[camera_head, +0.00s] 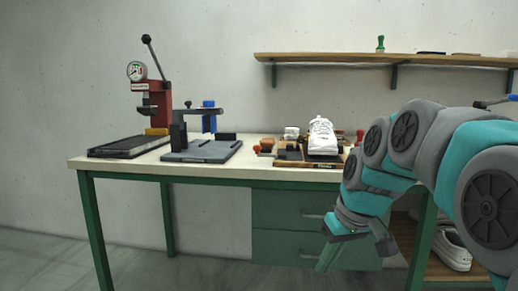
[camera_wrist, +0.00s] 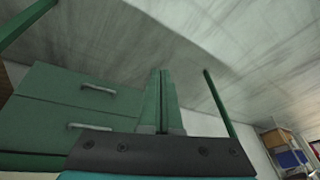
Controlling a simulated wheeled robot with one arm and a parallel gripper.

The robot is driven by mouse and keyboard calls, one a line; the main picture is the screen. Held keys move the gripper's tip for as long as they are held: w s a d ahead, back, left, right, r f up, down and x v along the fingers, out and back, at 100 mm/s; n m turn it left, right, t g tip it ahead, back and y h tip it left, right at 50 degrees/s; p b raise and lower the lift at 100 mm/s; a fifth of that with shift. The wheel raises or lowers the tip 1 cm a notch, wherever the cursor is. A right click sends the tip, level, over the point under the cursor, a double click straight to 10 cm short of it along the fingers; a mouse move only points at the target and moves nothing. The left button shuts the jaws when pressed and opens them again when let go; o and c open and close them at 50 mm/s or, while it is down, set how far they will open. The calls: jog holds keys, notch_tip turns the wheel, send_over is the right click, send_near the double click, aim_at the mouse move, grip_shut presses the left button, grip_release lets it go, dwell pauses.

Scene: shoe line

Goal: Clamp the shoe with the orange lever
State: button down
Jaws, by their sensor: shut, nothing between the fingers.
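A white shoe (camera_head: 322,135) sits on a low fixture with a wooden base (camera_head: 305,164) at the right part of the table. Small red-orange parts (camera_head: 257,149) show at the fixture's left, and a red knob (camera_head: 360,134) stands to its right. I cannot tell which of these is the orange lever. My gripper (camera_head: 325,264) hangs below the tabletop, in front of the green drawers, apart from the shoe. Its green fingers (camera_wrist: 161,75) are together and empty in the wrist view.
The table (camera_head: 130,163) also bears a red press (camera_head: 152,105) with a gauge and a grey fixture (camera_head: 200,152). Drawers (camera_head: 285,207) with handles are beneath it. A wooden shelf (camera_head: 430,60) is on the wall. More white shoes (camera_head: 452,248) are at lower right.

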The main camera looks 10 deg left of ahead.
jog(key=w+a+r+n+t+y+b, duration=0.1)
jog(key=w+a+r+n+t+y, duration=0.15)
jog(key=w+r, duration=0.5)
jog(key=w+a+r+n+t+y+b, duration=0.1)
jog(key=w+a+r+n+t, duration=0.2)
jog(key=w+r, duration=0.45)
jog(key=w+a+r+n+t+y+b, duration=0.15)
jog(key=w+r+n, duration=0.35)
jog(key=w, duration=0.5)
jog(key=shift+s+a+r+n+t+y+b, duration=0.1)
jog(key=shift+s+a+n+t+y+b, duration=0.2)
jog(key=shift+a+n, duration=0.7)
jog(key=shift+s+a+n+t+y+b, duration=0.15)
jog(key=shift+a+n+t, duration=0.2)
jog(key=shift+a+n, duration=0.65)
jog(key=shift+s+a+r+n+t+y+b, duration=0.1)
jog(key=shift+s+a+n+t+b, duration=0.2)
jog(key=shift+a+n, duration=0.7)
jog(key=shift+w+d+n, duration=0.1)
jog(key=shift+d+n, duration=0.15)
jog(key=shift+d, duration=0.05)
